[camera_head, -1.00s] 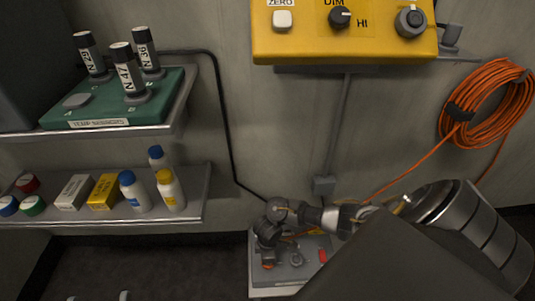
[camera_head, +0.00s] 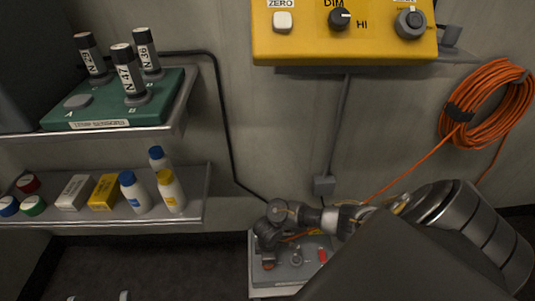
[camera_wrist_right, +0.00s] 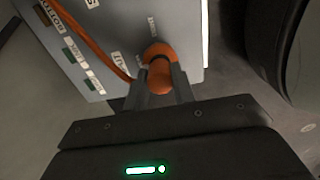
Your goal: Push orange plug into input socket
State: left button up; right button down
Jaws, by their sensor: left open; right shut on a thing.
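The orange plug (camera_wrist_right: 159,77) is between the two fingers of my right gripper (camera_wrist_right: 161,88), which is shut on it, in the right wrist view. The plug is against or just above the face of a grey labelled box (camera_wrist_right: 115,25), beside lettering ending in "UT". The input socket is hidden behind the plug, so I cannot tell how deep it sits. In the head view my right gripper (camera_head: 267,258) points down at the left part of the grey box (camera_head: 290,276). My left gripper (camera_head: 97,297) shows only two fingertips, apart and empty, at the bottom left edge.
A red switch (camera_head: 322,256) stands on the box. An orange cable coil (camera_head: 487,104) hangs on the wall at right. A yellow control panel (camera_head: 300,45) is above. Shelves at left hold a green sensor block (camera_head: 75,115) and bottles (camera_head: 134,192). The floor between is clear.

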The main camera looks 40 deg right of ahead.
dwell(0.4)
jog(key=c, duration=1.1)
grip_release()
notch_tip(320, 180, up, 11)
jog(key=p, duration=0.7)
jog(key=shift+f, duration=0.1)
